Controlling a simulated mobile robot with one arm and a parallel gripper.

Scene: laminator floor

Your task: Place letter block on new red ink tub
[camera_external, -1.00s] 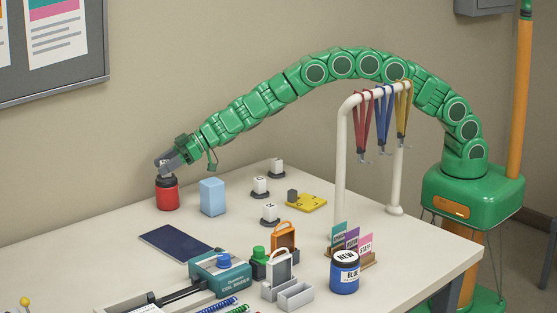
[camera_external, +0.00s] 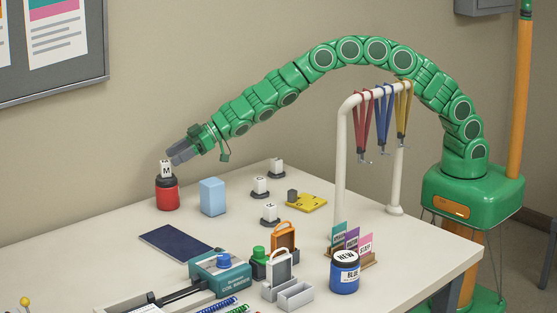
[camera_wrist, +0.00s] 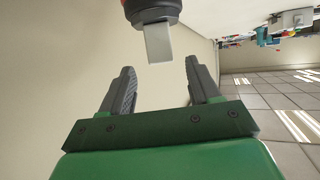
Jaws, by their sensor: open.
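A white letter block (camera_external: 166,170) marked "M" stands upright on the black lid of a red tub (camera_external: 167,196) at the far left of the table. In the wrist view the block (camera_wrist: 158,42) shows pale grey against the dark lid (camera_wrist: 152,14), in an upside-down picture. My gripper (camera_external: 178,154) is open and empty, just right of the block and slightly above it. In the wrist view the open fingers (camera_wrist: 160,68) are apart, with the block beyond their tips and clear of both. No label shows on the red tub.
A light blue box (camera_external: 212,197) stands right of the red tub. Several white blocks on dark bases, such as one (camera_external: 260,186), and a yellow plate (camera_external: 307,202) lie farther right. A blue tub (camera_external: 345,272) labelled "NEW BLUE" is near the front. A lanyard rack (camera_external: 341,165) stands below my arm.

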